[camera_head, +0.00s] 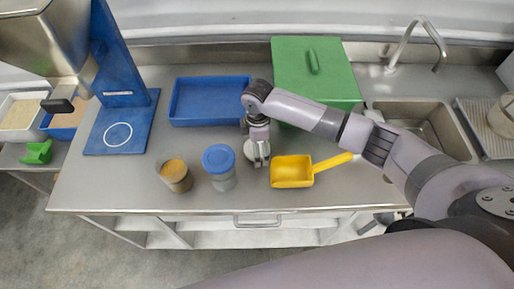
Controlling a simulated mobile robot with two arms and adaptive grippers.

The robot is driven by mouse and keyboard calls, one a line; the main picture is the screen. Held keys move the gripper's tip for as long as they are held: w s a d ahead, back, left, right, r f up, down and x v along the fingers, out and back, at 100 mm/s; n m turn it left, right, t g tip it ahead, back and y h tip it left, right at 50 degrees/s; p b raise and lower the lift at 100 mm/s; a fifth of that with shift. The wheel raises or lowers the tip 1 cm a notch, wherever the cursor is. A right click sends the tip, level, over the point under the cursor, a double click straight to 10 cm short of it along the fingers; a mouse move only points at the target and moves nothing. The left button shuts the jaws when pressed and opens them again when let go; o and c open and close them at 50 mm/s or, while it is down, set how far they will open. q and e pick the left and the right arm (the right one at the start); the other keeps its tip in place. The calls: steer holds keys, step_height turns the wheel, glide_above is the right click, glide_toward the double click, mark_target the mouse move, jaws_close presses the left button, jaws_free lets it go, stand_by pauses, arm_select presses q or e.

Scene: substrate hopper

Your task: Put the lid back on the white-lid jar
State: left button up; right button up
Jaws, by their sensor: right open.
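An open jar (175,177) with orange-brown contents stands upright near the front of the steel counter, with no lid on it. A pale round piece that looks like the white lid (251,154) lies on the counter to the right of the blue-lid jar (220,170). My right gripper (259,155) points down right at this lid, open, and its fingers partly cover it. I cannot tell whether the fingers touch the lid. My left gripper is not in view.
A yellow scoop (292,171) lies just right of the gripper. A blue tray (210,121) and a green-lidded box (305,62) stand behind. The hopper's blue stand (105,138) is at left, the sink (425,125) at right. The counter between stand and open jar is clear.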

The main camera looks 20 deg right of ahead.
steer(key=shift+c, duration=0.3)
steer(key=c, duration=0.9)
steer(key=shift+r, duration=0.15)
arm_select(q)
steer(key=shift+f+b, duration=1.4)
arm_select(e)
steer(key=shift+r, duration=9.95)
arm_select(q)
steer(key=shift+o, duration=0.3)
